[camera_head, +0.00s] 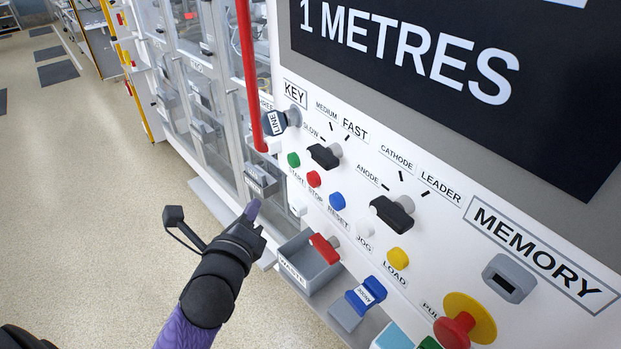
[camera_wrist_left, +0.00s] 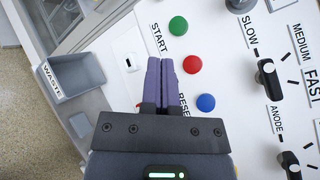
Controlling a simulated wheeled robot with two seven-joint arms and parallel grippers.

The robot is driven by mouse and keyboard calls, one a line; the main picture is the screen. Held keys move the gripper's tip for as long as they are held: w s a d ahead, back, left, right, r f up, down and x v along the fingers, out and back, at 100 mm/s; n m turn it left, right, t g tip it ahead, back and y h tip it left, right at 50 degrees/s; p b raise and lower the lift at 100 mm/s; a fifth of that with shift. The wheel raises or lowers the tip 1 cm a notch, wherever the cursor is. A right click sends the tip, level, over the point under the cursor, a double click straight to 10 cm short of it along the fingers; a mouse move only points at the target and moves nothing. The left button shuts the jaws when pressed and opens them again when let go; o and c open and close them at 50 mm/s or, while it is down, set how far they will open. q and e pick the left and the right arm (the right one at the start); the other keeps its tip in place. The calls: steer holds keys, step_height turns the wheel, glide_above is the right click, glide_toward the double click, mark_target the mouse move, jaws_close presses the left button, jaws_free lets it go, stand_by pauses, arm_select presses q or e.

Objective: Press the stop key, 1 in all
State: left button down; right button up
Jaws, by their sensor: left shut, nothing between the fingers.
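The stop key is a round red button (camera_head: 314,178) on the white control panel, with the label STOP beside it. It also shows in the left wrist view (camera_wrist_left: 192,64), just right of my fingertips; its label is hidden there by the fingers. My left gripper (camera_head: 252,208) is shut and empty, with purple fingers pointing at the panel. In the head view its tips are left of and below the stop key, apart from it. In the left wrist view the closed fingers (camera_wrist_left: 160,62) lie beside the red button. My right gripper is not in view.
The green start button (camera_head: 293,159) and blue reset button (camera_head: 336,200) flank the stop key. A black speed knob (camera_head: 324,155) is above right.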

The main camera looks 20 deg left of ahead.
mark_target(307, 179)
arm_select(q)
steer(key=w+d+b, duration=0.2)
steer(key=w+d, duration=0.2)
steer(key=w, duration=0.3)
steer(key=shift+w+d, duration=0.2)
stand_by(1.1)
steer(key=shift+w, duration=0.15)
stand_by(0.7)
steer(key=shift+w+d, duration=0.2)
steer(key=shift+w, duration=0.05)
steer(key=shift+w+d, duration=0.25)
steer(key=shift+w, duration=0.1)
stand_by(0.7)
stand_by(0.4)
steer(key=shift+s+a+p, duration=0.45)
steer(key=shift+s+p, duration=0.25)
steer(key=shift+s, duration=0.05)
